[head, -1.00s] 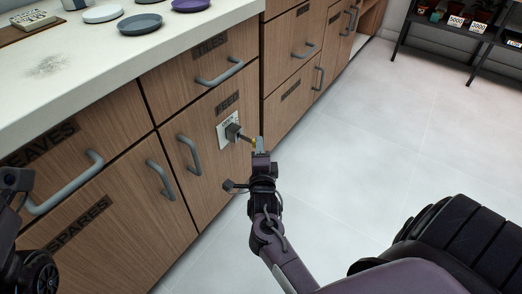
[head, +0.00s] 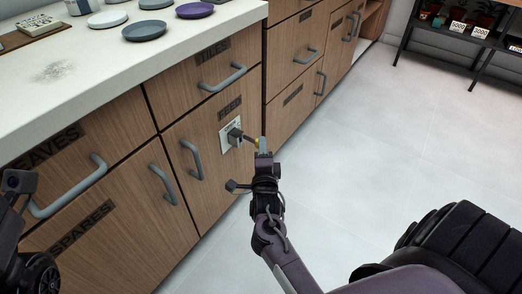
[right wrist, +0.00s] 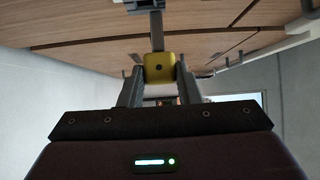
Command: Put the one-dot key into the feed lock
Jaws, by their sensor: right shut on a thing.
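The key with a yellow head (right wrist: 159,67) bearing one dark dot is between the fingers of my right gripper (right wrist: 160,85), which is shut on it. Its grey shaft points at the feed lock (head: 235,136), a grey block on a pale plate on the FEED door. In the head view my right gripper (head: 262,147) is just right of the lock, the key (head: 257,141) mostly hidden by the fingers. The shaft's tip is at the lock's face; I cannot tell whether it is inside. Only a dark part of my left arm shows at the left edge; its fingers are out of view.
The FEED door (head: 209,160) has a grey handle (head: 192,160) left of the lock. The TILES drawer (head: 215,68) is above, with a protruding handle. Dishes stand on the counter (head: 75,88). The floor (head: 390,130) to the right is clear up to a dark shelf.

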